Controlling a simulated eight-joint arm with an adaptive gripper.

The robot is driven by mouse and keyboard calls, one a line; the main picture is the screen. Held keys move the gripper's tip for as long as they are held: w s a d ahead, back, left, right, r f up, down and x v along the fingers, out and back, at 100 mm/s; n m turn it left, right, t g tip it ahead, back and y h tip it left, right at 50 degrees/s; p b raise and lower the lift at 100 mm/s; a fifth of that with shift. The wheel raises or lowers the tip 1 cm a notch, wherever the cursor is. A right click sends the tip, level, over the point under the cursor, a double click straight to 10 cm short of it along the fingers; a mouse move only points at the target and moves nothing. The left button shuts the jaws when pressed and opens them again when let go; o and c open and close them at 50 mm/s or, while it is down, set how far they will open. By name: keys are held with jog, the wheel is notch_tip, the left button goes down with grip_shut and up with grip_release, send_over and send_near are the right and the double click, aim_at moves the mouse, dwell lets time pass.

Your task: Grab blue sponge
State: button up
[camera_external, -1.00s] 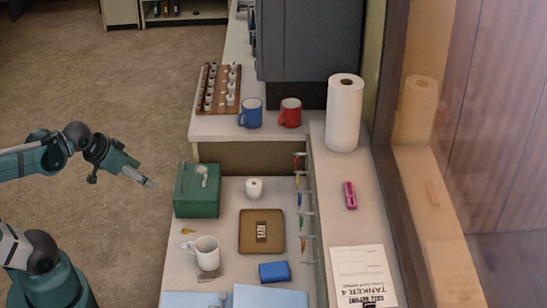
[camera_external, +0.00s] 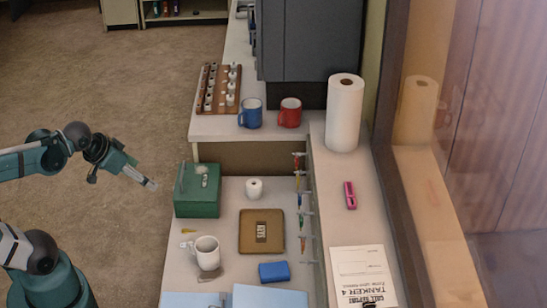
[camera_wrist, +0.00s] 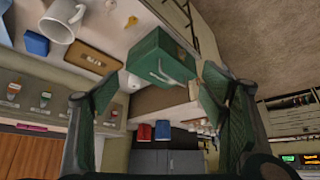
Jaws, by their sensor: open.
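The blue sponge (camera_external: 274,271) is a small blue block lying on the lower desk, just below the brown keys box in the external view. It also shows at the upper left of the wrist view (camera_wrist: 36,44). My gripper (camera_external: 151,184) is in the air left of the green box, well apart from the sponge. In the wrist view my gripper (camera_wrist: 155,90) has its two fingers spread wide with nothing between them.
The green box (camera_external: 197,192), white mug (camera_external: 207,253), brown keys box (camera_external: 261,231) and small white roll (camera_external: 254,188) stand on the lower desk. Keys hang along the ledge's side. A paper towel roll (camera_external: 344,115) stands on the ledge. Blue folders (camera_external: 268,297) lie at the front.

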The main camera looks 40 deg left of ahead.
jog(key=w+d+r+n+g+h+p, duration=0.1)
jog(key=w+d+n+g+p, duration=0.2)
jog(key=w+d, duration=0.55)
jog(key=w+d+n+g+h+p, duration=0.25)
jog(key=w+d, duration=0.25)
jog(key=d, duration=0.6)
jog(key=w+d+f+n+g+p, duration=0.1)
jog(key=d+f, duration=0.4)
jog(key=d, duration=0.5)
jog(key=w+d+f+n+g+p, duration=0.2)
jog(key=w+d+f+n+g, duration=0.1)
jog(key=d, duration=0.7)
notch_tip(320, 180, down, 3)
jog(key=shift+d+r+n+p, duration=0.1)
jog(key=shift+d+n+p, duration=0.2)
jog(key=shift+n, duration=0.25)
jog(key=shift+g, duration=0.25)
